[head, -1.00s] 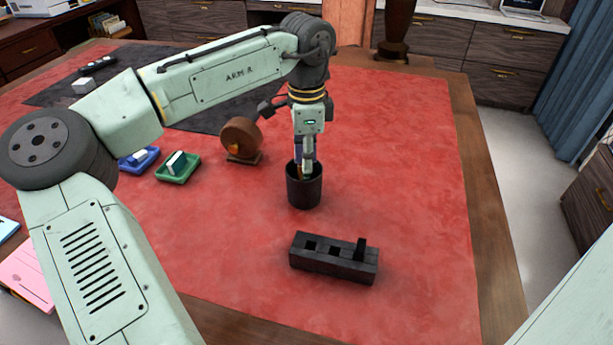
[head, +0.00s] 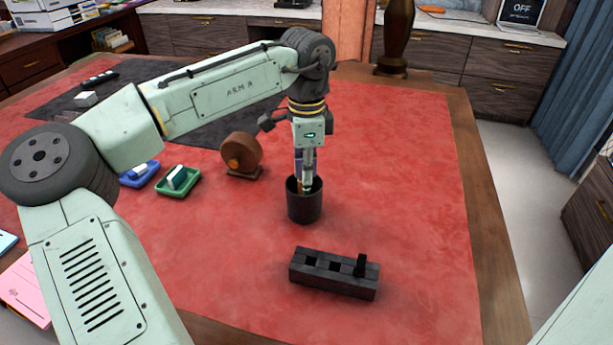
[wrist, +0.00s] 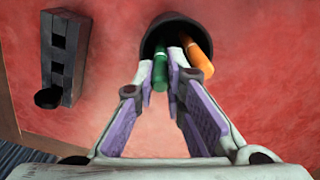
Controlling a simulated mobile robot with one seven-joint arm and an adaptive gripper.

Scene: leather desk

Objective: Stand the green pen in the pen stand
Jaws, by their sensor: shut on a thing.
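My gripper (head: 308,170) points down over the mouth of a dark round cup (head: 304,208). In the wrist view my gripper (wrist: 168,84) is shut on the green pen (wrist: 160,71), whose lower part reaches into the cup (wrist: 153,42). The pen's grip area is partly hidden by the fingers. The pen stand appears to be the black block (head: 318,282) with square holes, in front of the cup; it also shows in the wrist view (wrist: 75,62). A black upright piece (head: 360,265) rises from its right end; the other holes look empty.
A brown round tape dispenser (head: 241,152), a green tray (head: 178,182) and a blue tray (head: 139,174) lie left. The red mat is clear right of the cup.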

